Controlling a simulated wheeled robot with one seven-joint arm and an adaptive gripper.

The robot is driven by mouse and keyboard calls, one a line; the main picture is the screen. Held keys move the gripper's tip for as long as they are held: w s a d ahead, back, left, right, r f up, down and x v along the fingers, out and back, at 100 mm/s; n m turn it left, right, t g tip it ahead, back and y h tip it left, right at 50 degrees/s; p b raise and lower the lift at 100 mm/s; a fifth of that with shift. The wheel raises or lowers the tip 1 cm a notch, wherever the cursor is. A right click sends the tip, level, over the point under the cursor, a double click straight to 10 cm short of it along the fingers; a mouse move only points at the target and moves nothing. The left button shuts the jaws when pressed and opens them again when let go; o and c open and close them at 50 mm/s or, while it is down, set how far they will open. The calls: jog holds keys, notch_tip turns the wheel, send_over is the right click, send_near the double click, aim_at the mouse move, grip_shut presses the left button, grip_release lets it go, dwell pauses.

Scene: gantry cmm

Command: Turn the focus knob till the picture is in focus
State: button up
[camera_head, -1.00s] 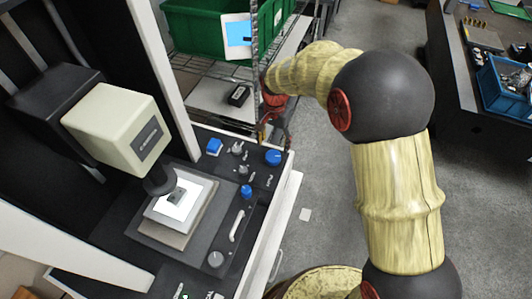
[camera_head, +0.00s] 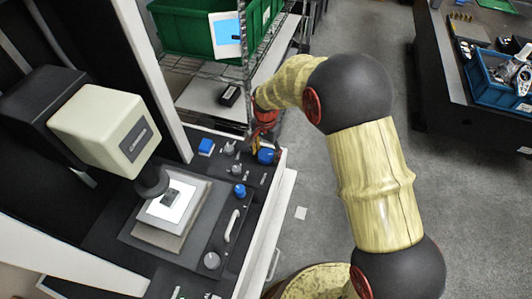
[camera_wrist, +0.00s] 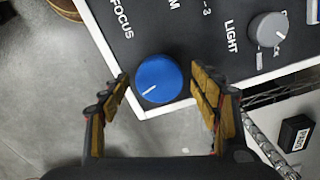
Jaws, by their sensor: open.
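A large blue knob (camera_wrist: 158,80) with a white pointer line sits near the corner of the dark control panel (camera_wrist: 185,35). The word FOCUS is printed on the panel near it. In the head view the knob (camera_head: 267,156) is at the panel's far right corner. In the wrist view my gripper (camera_wrist: 165,103) is open, one finger on each side of the knob, with a gap on both sides. In the head view my gripper (camera_head: 258,143) is small and partly hidden near the knob.
A grey LIGHT knob (camera_wrist: 267,30) is beside it. The measuring head (camera_head: 105,130) stands left. A wire shelf with a green bin (camera_head: 195,30) is behind.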

jog(key=c, duration=0.4)
jog(key=c, duration=0.7)
jog(key=shift+c, duration=0.3)
